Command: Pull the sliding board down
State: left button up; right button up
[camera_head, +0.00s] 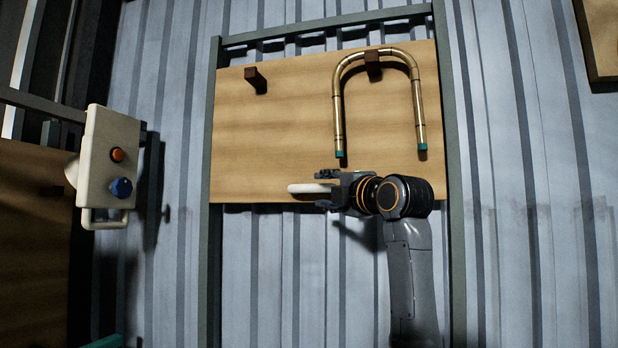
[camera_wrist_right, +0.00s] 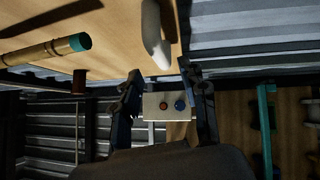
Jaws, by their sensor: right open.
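The sliding board (camera_head: 290,130) is a light wooden panel in a dark grey upright frame. A white handle (camera_head: 302,188) is at its lower edge, and it also shows at the top of the right wrist view (camera_wrist_right: 153,30). My right gripper (camera_head: 324,189) is open at the handle's right part, one finger above and one below in the head view. In the wrist view the handle's end lies near the open fingertips (camera_wrist_right: 160,80); I cannot tell whether they touch it. My left gripper is out of view.
A bent rattan-coloured tube (camera_head: 338,105) with green ends hangs on a dark peg (camera_head: 373,65) on the board. Another peg (camera_head: 256,79) is bare. A pale control box (camera_head: 106,160) with orange and blue knobs stands left.

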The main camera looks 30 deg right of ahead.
aim_at(314, 187)
jog(key=w, duration=0.1)
jog(key=w+p, duration=0.1)
jog(key=w, duration=0.1)
jog(key=w+r+p, duration=0.1)
jog(key=w, duration=0.1)
jog(key=shift+d, duration=0.3)
jog(key=shift+w+f+p, duration=0.1)
jog(key=shift+w+p, duration=0.5)
jog(key=shift+w, duration=0.25)
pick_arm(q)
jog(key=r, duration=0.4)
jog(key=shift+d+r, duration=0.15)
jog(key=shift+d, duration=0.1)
pick_arm(e)
grip_shut()
jog(key=shift+f, duration=0.1)
